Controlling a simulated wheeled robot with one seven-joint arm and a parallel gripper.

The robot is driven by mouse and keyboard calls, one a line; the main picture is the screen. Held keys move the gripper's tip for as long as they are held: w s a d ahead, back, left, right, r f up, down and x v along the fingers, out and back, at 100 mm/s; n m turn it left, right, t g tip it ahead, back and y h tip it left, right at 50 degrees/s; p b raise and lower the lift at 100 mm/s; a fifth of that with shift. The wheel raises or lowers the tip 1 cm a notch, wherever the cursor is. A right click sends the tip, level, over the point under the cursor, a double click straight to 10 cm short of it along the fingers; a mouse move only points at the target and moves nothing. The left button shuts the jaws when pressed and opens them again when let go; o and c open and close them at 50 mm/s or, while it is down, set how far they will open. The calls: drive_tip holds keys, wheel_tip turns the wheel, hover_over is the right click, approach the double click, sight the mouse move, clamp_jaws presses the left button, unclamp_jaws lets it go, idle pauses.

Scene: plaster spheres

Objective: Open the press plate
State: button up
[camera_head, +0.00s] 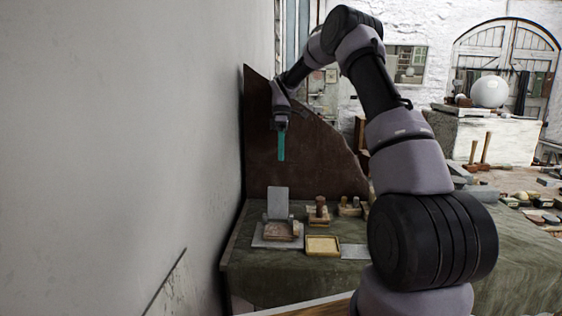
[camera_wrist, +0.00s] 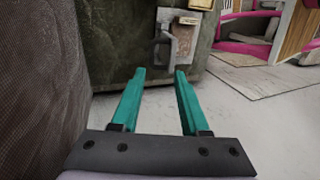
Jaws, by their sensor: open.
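The press (camera_head: 278,230) stands on the green-covered bench near the wall in the head view. Its grey press plate (camera_head: 278,202) stands upright at the back of the base, with a brownish block in front of it. My gripper (camera_head: 282,158) hangs above the press, pointing down, apart from it. In the wrist view the two teal fingers of my gripper (camera_wrist: 160,73) are spread with nothing between them. A small grey and tan fixture beyond the fingertips looks like the press, but I cannot tell its parts there.
A yellow tray (camera_head: 322,245), a flat grey slab (camera_head: 354,252) and wooden-handled tools (camera_head: 319,211) sit right of the press on the bench (camera_head: 240,262). A dark brown panel (camera_head: 300,150) rises behind. A white wall (camera_head: 120,150) closes off the left.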

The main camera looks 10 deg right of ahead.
drive_tip(key=shift+m, duration=0.3)
clamp_jaws()
wheel_tip(320, 180, down, 10)
drive_tip(key=s+m+t+h, duration=0.1)
drive_tip(key=m+t, duration=0.2)
drive_tip(key=m, duration=1.4)
drive_tip(key=shift+f+m+t, duration=0.25)
drive_tip(key=shift+m+t, duration=0.05)
drive_tip(key=shift+m, duration=0.1)
